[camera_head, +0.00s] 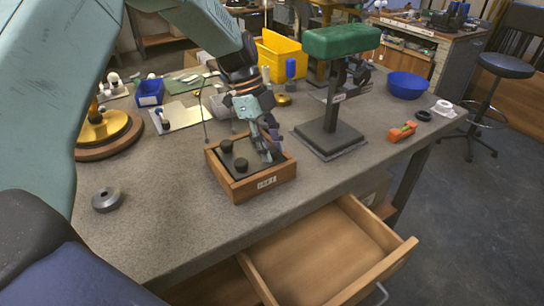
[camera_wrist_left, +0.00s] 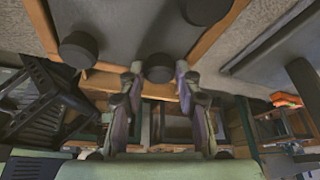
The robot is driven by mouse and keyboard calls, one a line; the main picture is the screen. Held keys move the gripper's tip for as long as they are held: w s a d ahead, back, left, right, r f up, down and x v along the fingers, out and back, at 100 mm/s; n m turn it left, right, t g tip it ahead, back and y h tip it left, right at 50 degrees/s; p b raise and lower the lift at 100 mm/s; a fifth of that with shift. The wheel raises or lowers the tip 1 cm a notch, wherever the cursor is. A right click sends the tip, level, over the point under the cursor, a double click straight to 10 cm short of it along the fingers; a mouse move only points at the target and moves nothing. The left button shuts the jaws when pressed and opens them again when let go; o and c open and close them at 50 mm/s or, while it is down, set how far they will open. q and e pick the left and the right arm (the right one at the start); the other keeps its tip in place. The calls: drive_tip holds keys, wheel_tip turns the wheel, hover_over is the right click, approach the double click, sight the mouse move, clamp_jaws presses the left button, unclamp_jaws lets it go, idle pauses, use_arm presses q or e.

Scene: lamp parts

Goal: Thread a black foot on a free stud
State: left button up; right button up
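A shallow wooden box (camera_head: 262,184) with a label on its front stands near the table's front edge. Two black feet show in it, one at the back left (camera_head: 226,146) and one nearer the middle (camera_head: 240,164). My left gripper (camera_head: 268,152) points down into the right part of the box. In the left wrist view its fingers (camera_wrist_left: 158,76) are spread apart, with a black foot (camera_wrist_left: 159,68) between or just beyond the tips. I cannot tell whether they touch it. Two more feet show beside it (camera_wrist_left: 78,50), (camera_wrist_left: 207,9). No free stud can be made out. My right gripper is not in view.
A green-topped stand (camera_head: 330,120) rises close to the right of the box. An orange level (camera_head: 402,131) and a blue bowl (camera_head: 407,85) lie further right. A grey ring (camera_head: 106,199) and a brass lamp on a round wooden base (camera_head: 108,138) are left. A drawer (camera_head: 335,255) hangs open below.

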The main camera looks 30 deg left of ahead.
use_arm(q)
clamp_jaws()
drive_tip(key=m, duration=0.2)
drive_tip(key=m+g, duration=0.1)
drive_tip(key=m, duration=0.1)
drive_tip(key=shift+w+g+y, duration=0.1)
drive_tip(key=shift+g+y, duration=0.2)
drive_tip(key=shift+y, duration=0.1)
unclamp_jaws()
drive_tip(key=shift+m, duration=0.6)
drive_tip(key=o, duration=0.5)
drive_tip(key=shift+o, duration=0.2)
drive_tip(key=v, duration=1.2)
drive_tip(key=shift+d, duration=0.15)
